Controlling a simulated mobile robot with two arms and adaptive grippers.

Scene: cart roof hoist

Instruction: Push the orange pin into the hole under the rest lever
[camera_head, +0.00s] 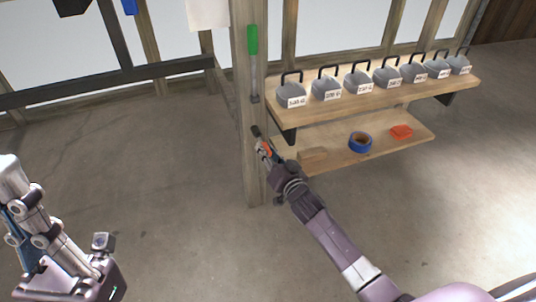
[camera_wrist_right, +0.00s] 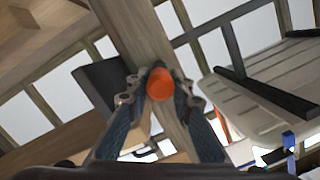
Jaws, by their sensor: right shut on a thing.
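My right gripper (camera_head: 265,148) is shut on the orange pin (camera_head: 264,147) close to the wooden post (camera_head: 252,180). In the right wrist view the round orange end of the pin (camera_wrist_right: 159,84) shows between the two fingers. A lever with a green handle (camera_head: 252,40) stands upright along the post, above the gripper. A small dark part (camera_head: 255,130) sits on the post just above the pin. The hole is not visible, and I cannot tell whether the pin touches the post. My left gripper is not clearly in view.
Right of the post, an upper shelf (camera_head: 385,103) carries several grey weights with black handles. The lower shelf (camera_head: 345,158), close to my right gripper, holds a blue tape roll (camera_head: 360,142), a red item (camera_head: 401,132) and a wooden block (camera_head: 313,155). The floor is clear.

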